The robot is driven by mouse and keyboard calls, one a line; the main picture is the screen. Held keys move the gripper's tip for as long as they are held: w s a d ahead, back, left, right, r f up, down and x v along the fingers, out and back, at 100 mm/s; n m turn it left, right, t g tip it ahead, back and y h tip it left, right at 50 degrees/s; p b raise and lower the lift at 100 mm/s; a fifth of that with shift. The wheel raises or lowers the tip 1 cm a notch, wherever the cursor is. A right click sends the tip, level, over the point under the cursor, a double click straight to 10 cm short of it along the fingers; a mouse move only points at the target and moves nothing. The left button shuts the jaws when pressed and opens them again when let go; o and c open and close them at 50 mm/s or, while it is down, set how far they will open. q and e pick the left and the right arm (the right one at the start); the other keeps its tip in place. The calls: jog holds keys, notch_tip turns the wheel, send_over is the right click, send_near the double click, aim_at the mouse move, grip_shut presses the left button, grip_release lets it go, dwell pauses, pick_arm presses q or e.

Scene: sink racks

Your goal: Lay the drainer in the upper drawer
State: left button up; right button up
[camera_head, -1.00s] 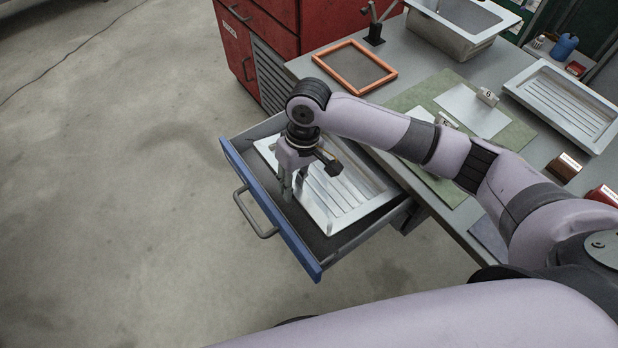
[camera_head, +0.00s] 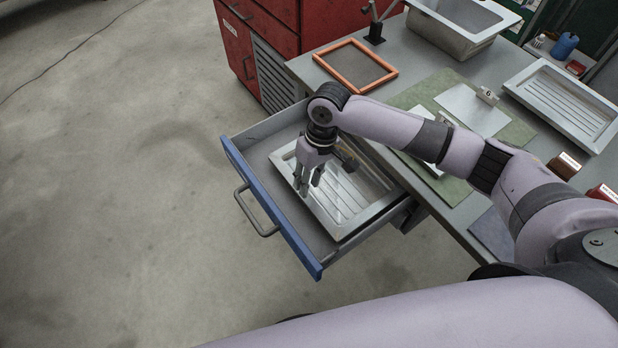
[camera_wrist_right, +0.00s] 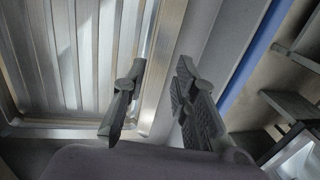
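The drainer (camera_head: 345,210), a pale metal tray with long ridges and a raised rim, lies inside the pulled-out drawer (camera_head: 272,210), which has a blue front. It looks roughly flat, with a strip of bare drawer floor between it and the front. My right gripper (camera_head: 308,187) points down at the drainer's front-side rim. In the right wrist view, the drainer (camera_wrist_right: 85,60) fills the left side. The fingers of my right gripper (camera_wrist_right: 160,70) are apart there, on either side of the rim, with a visible gap. My left gripper is out of view.
The grey worktop (camera_head: 420,85) beside the drawer holds an orange frame (camera_head: 355,66), a green mat (camera_head: 512,133), a sink basin (camera_head: 455,40) and another ridged tray (camera_head: 562,105). A red cabinet (camera_head: 262,40) stands behind the drawer. The floor at left is clear.

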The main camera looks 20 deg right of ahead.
jog(key=shift+o, duration=1.3)
jog(key=shift+r, duration=0.1)
jog(key=v, duration=1.2)
